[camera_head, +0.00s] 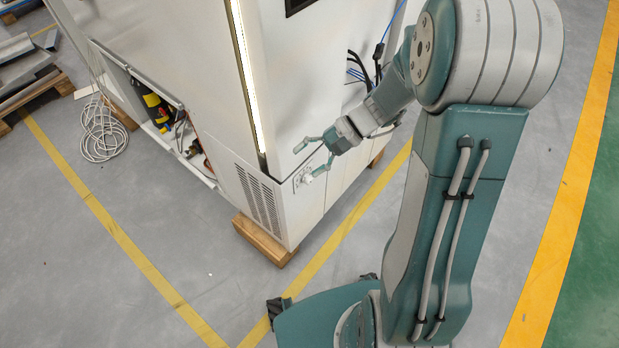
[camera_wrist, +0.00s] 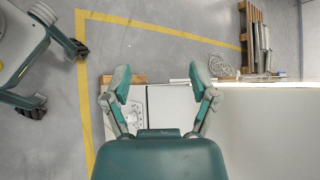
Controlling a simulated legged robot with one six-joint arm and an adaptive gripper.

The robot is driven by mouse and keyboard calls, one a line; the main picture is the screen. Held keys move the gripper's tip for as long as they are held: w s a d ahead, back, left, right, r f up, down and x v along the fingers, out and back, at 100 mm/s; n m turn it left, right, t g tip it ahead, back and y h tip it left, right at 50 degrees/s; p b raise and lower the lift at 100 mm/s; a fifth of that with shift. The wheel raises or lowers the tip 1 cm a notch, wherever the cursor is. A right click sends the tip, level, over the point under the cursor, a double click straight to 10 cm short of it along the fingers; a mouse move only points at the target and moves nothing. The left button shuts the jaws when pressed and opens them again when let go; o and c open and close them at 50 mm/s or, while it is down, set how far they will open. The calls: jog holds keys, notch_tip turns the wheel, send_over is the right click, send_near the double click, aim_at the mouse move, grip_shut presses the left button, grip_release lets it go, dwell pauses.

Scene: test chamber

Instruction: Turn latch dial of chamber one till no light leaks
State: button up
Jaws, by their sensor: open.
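The chamber (camera_head: 205,45) is a large white cabinet at the upper middle of the head view. A bright strip of light (camera_head: 245,75) runs along its upright door edge, and it also shows in the wrist view (camera_wrist: 265,84). The latch dial (camera_head: 301,178) is a small pale round part low on the front, just right of the vent. In the wrist view the dial (camera_wrist: 124,118) is partly hidden by the left finger. My gripper (camera_head: 307,161) is open and empty, its lower finger close to the dial; I cannot tell whether it touches.
A vent grille (camera_head: 258,200) is left of the dial, above a wooden block (camera_head: 262,240). Cables (camera_head: 365,70) hang near my forearm. An open side bay (camera_head: 160,115) shows yellow parts. A coiled hose (camera_head: 103,135) lies on the floor. The floor in front is clear.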

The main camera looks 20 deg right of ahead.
jog(key=w+d+f+m+t+y, duration=0.25)
jog(key=w+f+m, duration=0.2)
jog(key=f, duration=0.35)
jog(key=m+t+h, duration=0.2)
jog(key=m+t, duration=1)
jog(key=m, duration=0.1)
send_near(311, 181)
jog(key=x, duration=0.7)
jog(key=f+x, duration=0.1)
jog(key=x, duration=0.2)
jog(key=shift+w+a, duration=0.1)
jog(key=shift+w, duration=0.15)
jog(key=shift+c, duration=0.3)
grip_shut()
